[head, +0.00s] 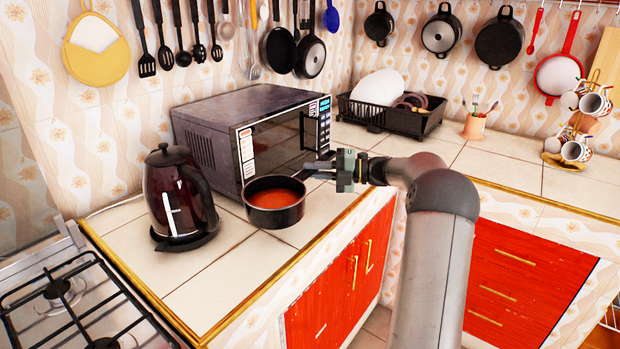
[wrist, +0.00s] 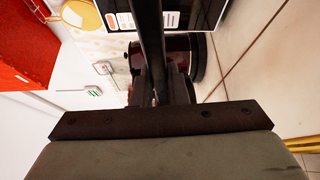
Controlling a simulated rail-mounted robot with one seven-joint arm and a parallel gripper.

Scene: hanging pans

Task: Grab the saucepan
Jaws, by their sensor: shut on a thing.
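The saucepan (head: 275,212) is a small black pot with an orange-red inside, seen in the head view in front of the microwave, right of the kettle. It looks about level, over the tiled counter; I cannot tell whether its base touches the tiles. Its dark handle points right, towards my gripper (head: 336,168). My gripper is shut on the handle, with my arm coming in from the right. In the wrist view my dark fingers (wrist: 155,85) run up the middle, and the pot's bowl cannot be made out there.
A dark kettle (head: 180,200) stands close left of the saucepan. The microwave (head: 255,140) is right behind it. A gas stove (head: 75,300) is at the lower left. A black dish rack (head: 392,115) stands at the back. Bare counter (head: 215,285) lies in front of the kettle.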

